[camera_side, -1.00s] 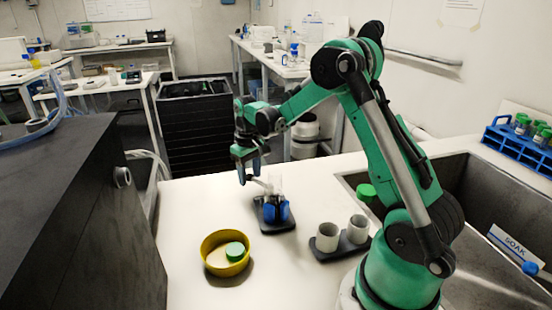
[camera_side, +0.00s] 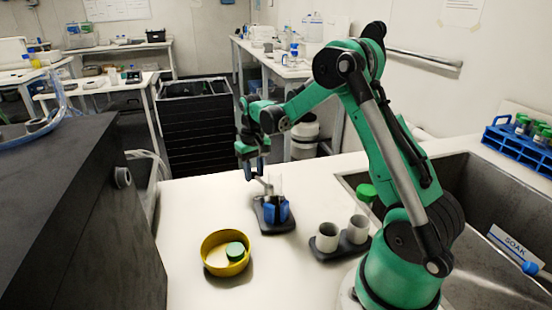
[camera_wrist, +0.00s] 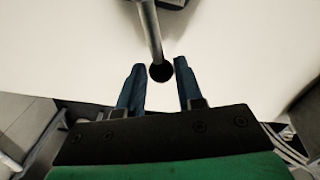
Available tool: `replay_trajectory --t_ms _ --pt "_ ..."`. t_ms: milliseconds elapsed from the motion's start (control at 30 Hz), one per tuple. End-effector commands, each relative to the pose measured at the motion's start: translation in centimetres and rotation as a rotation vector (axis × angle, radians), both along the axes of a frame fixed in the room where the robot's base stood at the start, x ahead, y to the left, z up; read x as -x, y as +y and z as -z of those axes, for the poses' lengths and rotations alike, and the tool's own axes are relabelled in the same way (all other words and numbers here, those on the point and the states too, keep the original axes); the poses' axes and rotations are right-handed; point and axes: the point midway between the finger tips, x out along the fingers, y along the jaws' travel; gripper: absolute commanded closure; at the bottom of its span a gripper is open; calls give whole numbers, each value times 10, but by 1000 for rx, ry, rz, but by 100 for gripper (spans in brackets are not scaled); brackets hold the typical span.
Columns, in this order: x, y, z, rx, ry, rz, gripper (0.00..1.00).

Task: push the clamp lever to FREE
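The clamp lever (camera_side: 267,187) is a pale rod leaning up and left from the blue clamp (camera_side: 276,212) on a dark base (camera_side: 270,226). In the wrist view the lever (camera_wrist: 151,30) is a grey rod ending in a black knob (camera_wrist: 160,72). My gripper (camera_side: 255,175) is at the lever's upper end. In the wrist view my gripper (camera_wrist: 159,66) has its two blue fingers apart, with the knob appearing between their tips. I cannot tell whether either finger touches it. No FREE marking is readable.
A yellow bowl (camera_side: 212,265) with a green cap (camera_side: 235,251) stands left of the clamp. Two white cups (camera_side: 327,237) sit in a dark holder to the right, near a sink (camera_side: 465,190). A dark box (camera_side: 85,220) borders the left side.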

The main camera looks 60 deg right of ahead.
Motion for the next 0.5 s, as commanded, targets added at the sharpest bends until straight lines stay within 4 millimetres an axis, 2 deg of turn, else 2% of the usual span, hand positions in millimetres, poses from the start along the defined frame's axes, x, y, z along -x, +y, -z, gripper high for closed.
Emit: replay_trajectory --t_ms 233,500 --pt "1 -1 0 0 0 17 68" --pt "7 -11 0 0 0 199 68"
